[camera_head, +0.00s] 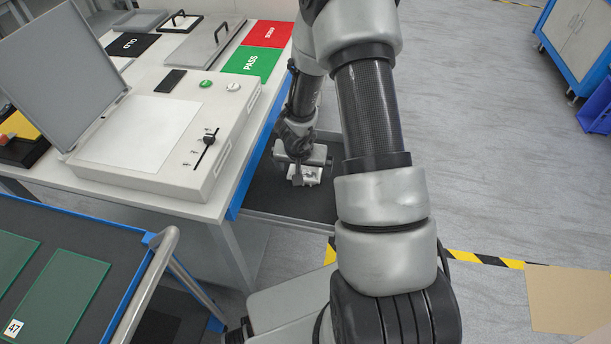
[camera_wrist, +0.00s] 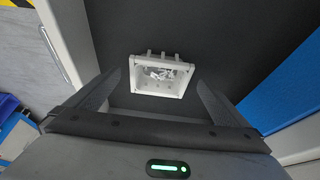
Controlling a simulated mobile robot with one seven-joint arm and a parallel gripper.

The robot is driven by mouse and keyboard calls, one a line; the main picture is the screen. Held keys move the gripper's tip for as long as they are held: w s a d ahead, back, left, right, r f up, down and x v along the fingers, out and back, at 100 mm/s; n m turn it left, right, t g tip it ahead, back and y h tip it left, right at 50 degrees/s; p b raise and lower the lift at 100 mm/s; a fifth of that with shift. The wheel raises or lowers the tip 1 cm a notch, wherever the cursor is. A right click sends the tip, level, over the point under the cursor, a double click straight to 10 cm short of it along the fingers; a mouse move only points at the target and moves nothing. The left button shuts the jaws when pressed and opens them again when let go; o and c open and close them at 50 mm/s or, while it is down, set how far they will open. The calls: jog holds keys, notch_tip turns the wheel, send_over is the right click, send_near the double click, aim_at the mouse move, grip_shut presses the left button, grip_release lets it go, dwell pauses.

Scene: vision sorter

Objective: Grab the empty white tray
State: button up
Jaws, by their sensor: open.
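A small white tray (camera_wrist: 152,91) lies on the dark floor of an open drawer (camera_wrist: 235,35). It is not empty in the wrist view: several small pale or shiny pieces (camera_wrist: 160,73) lie in it. My gripper (camera_wrist: 158,80) is open, with one finger to each side of the tray and a gap on both sides. In the head view my gripper (camera_head: 303,172) is low over the drawer (camera_head: 318,206), and the tray (camera_head: 309,180) shows partly beneath it. I cannot tell the exact height of the fingers over the tray. No other white tray is visible.
The workbench (camera_head: 235,175) with its blue edge stands left of the drawer, carrying a lidded white device (camera_head: 140,135), a green PASS mat (camera_head: 250,64) and a red mat (camera_head: 268,34). A cart (camera_head: 95,232) with glass plates is at lower left.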

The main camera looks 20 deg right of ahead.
aim_at(306, 175)
jog(key=x, duration=0.3)
jog(key=shift+f+b, duration=0.15)
jog(key=shift+b, duration=0.2)
jog(key=shift+c, duration=0.4)
jog(key=c, duration=1.1)
